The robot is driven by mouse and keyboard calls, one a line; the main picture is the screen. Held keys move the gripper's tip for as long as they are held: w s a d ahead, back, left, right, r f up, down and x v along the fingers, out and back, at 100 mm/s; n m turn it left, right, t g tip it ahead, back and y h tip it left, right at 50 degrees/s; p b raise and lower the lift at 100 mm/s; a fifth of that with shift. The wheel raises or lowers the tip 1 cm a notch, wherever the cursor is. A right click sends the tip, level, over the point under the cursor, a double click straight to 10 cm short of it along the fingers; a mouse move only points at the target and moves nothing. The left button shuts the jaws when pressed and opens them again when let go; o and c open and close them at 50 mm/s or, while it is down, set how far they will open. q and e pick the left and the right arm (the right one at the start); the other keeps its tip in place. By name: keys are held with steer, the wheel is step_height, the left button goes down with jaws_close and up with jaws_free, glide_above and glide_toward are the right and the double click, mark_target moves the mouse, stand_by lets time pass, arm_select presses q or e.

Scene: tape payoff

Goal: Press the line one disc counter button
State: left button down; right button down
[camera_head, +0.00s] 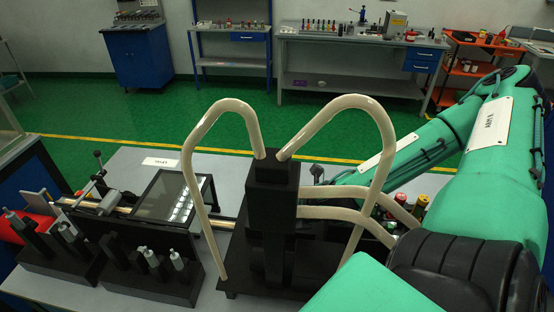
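I cannot pick out the line one disc counter button for certain in the head view. Small red, yellow and green round-topped items (420,204) stand on the table at the right, partly hidden by cream tubes and the green arm. My green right arm (490,170) comes in from the right. Its forearm (400,158) slants down to the left, behind the cream tubes. Its gripper does not show clearly and seems hidden behind the tubes and the black column. My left gripper is not in view.
A black column (272,215) with curved cream tubes (222,110) stands mid-table. At the left are a framed dark panel (165,197), black fixtures with grey pegs (150,280) and a red cylinder (36,226). A white label (168,162) lies at the table's back edge. Workbenches line the far wall.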

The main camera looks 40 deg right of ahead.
steer(key=shift+f, duration=0.25)
stand_by(0.5)
steer(key=shift+r+p, duration=0.55)
steer(key=shift+r, duration=0.35)
step_height(320, 180, up, 5)
steer(key=p, duration=0.4)
steer(key=shift+w, duration=0.1)
stand_by(0.6)
